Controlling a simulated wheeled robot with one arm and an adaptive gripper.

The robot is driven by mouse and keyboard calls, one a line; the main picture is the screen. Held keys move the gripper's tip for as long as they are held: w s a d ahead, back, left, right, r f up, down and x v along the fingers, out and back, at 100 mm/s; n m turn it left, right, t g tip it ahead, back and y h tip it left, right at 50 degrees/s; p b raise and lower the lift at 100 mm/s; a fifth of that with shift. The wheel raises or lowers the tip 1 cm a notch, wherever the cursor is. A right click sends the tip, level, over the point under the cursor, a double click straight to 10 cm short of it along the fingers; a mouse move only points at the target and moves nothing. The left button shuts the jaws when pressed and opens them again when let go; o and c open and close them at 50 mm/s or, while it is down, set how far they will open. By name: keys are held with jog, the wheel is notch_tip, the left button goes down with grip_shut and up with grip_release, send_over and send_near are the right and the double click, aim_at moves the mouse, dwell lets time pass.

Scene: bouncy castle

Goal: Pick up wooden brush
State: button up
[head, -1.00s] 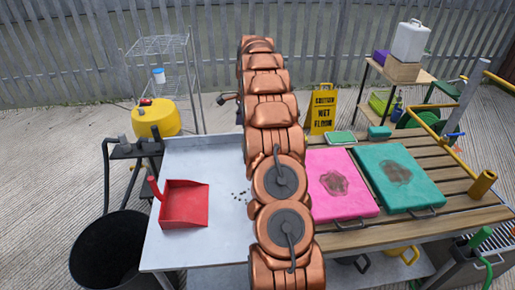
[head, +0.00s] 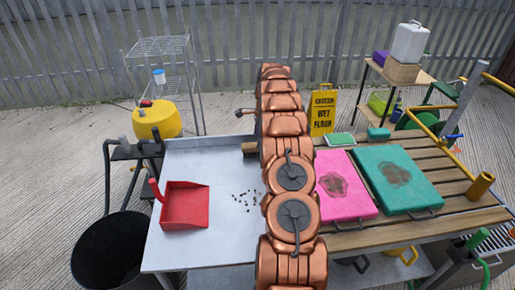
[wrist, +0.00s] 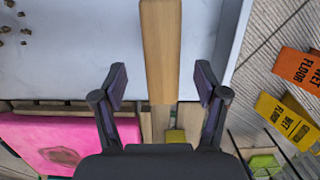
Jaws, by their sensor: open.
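The wooden brush (wrist: 161,45) shows in the wrist view as a long, plain light-wood bar running down from the top edge. It lies over the grey metal table top near the table's edge. My gripper (wrist: 160,84) is open, with one dark finger on each side of the bar and a gap on both sides. In the head view a short brown wooden end, likely the brush (head: 249,147), shows just left of my arm. My arm hides the rest of it and most of my gripper there. No bristles are visible.
A red dustpan (head: 185,206) and dark crumbs (head: 246,198) lie on the metal table (head: 205,160). Right of my arm are a pink pad (head: 345,185) and a teal pad (head: 398,180) on wooden slats. A yellow wet-floor sign (head: 322,112) stands behind.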

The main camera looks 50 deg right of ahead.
jog(key=shift+w+a+f+p, duration=0.1)
jog(key=shift+f+p, duration=0.2)
jog(key=shift+f, duration=0.65)
jog(key=shift+w+a+f+p, duration=0.1)
jog(key=shift+f+p, duration=0.2)
jog(key=shift+f, duration=0.6)
jog(key=c, duration=1.2)
